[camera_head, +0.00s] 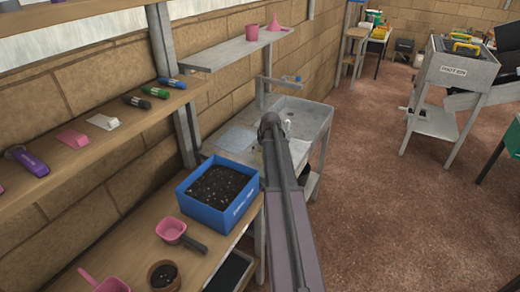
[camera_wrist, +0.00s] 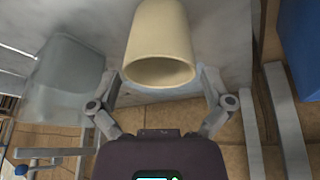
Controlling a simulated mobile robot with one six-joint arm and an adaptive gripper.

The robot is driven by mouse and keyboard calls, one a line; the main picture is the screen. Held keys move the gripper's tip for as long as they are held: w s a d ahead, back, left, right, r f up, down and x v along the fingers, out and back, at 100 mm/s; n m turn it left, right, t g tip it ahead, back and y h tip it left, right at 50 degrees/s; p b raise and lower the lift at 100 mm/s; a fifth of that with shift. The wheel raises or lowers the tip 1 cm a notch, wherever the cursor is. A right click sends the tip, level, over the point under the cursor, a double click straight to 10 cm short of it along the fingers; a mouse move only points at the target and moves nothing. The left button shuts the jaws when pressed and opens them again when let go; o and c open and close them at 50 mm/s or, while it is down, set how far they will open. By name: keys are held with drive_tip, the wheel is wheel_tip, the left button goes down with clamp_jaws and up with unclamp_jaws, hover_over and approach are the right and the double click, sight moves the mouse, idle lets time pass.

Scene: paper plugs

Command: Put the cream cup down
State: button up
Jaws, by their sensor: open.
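The cream cup (camera_wrist: 160,38) shows in the wrist view, its open mouth toward my gripper and its far end cut off by the top edge. My gripper (camera_wrist: 161,76) is open, with one finger on each side of the cup near its rim. Narrow gaps appear between the fingers and the cup's sides. The cup lies against a pale grey surface in the picture; its base is out of view, so I cannot tell how it rests. In the head view my arm hides the cup and the gripper.
In the head view a grey sink unit (camera_head: 303,112) stands beyond my arm. A blue box of soil (camera_head: 216,190), a pink scoop (camera_head: 171,230) and a small pot (camera_head: 163,276) are on the wooden bench. A shelf (camera_head: 235,52) hangs above. Open floor lies right.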

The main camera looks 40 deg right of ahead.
drive_tip(key=p+v, duration=0.7)
drive_tip(key=v, duration=0.1)
drive_tip(key=shift+r, duration=0.3)
idle(0.8)
drive_tip(key=s+a+g+y, duration=0.1)
drive_tip(key=s+a+g, duration=0.1)
drive_tip(key=a, duration=2.2)
drive_tip(key=s+a+g, duration=0.1)
drive_tip(key=s+a, duration=0.4)
drive_tip(key=a, duration=0.4)
drive_tip(key=s+a+f+n+g, duration=0.1)
drive_tip(key=s+a, duration=0.4)
drive_tip(key=a, duration=0.5)
drive_tip(key=shift+s+f, duration=0.2)
drive_tip(key=shift+s, duration=0.1)
drive_tip(key=c, duration=0.5)
drive_tip(key=shift+c, duration=0.5)
